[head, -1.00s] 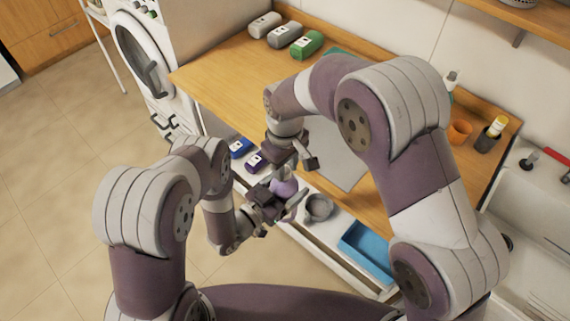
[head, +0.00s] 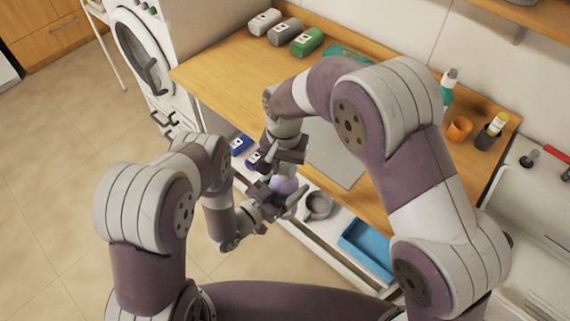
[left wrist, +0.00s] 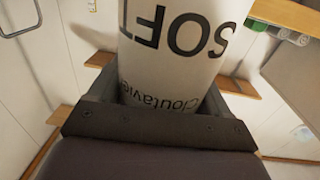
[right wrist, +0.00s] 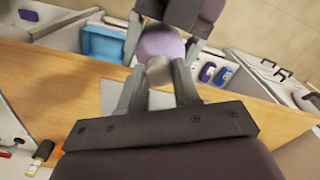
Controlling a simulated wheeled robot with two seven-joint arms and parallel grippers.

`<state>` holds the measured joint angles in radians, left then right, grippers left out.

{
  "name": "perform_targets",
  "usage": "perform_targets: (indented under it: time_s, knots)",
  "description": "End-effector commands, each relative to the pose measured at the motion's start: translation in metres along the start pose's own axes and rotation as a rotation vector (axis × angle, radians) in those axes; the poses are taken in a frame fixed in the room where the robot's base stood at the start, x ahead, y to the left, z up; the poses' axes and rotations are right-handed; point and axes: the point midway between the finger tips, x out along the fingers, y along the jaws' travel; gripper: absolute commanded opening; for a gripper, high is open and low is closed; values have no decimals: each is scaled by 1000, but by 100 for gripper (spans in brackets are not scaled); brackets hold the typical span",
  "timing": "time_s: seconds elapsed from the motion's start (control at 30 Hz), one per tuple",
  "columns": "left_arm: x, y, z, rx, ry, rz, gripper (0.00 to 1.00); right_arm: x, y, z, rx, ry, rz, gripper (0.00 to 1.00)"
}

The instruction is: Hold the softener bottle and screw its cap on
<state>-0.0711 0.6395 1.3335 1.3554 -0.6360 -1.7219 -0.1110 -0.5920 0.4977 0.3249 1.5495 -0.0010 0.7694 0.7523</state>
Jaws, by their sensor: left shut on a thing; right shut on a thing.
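The softener bottle is pale with dark lettering and fills the middle of the left wrist view (left wrist: 175,55). My left gripper (head: 272,200) is shut around its body, and the bottle's lilac part (head: 284,187) shows beside the jaws in the head view. My right gripper (head: 287,158) is just above the bottle. In the right wrist view its fingers are shut on a small pale grey cap (right wrist: 159,70). The cap lies right over the bottle's lilac top (right wrist: 160,45). I cannot tell whether the threads are engaged.
A grey cup (head: 318,205) and a blue tray (head: 366,250) are close to the right of the bottle. Blue (head: 240,145) and purple (head: 255,159) packs lie to its left. An orange cup (head: 459,130) stands at the counter's right.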

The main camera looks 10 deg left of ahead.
Motion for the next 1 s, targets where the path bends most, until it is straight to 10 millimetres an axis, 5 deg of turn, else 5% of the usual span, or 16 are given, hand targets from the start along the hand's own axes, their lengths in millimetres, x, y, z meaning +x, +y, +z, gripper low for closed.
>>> perform_targets:
  time_s: [0.3,0.5,0.7,0.73,0.8,1.0]
  knots:
    - [0,0,0,0,-1,0,0,0,-2,-2,1275,0,-1,4]
    - [0,0,0,0,-1,0,0,0,-2,-3,1944,-1,-1,4]
    - [0,0,0,0,-1,0,0,1,-2,-4,2071,-1,-1,4]
    - [0,0,0,0,-1,0,0,1,-2,-4,2070,-1,-1,35]
    - [0,0,0,0,-1,0,0,1,-2,-4,2069,-1,-1,57]
    - [0,0,0,0,0,0,0,1,-2,-3,2068,-1,0,57]
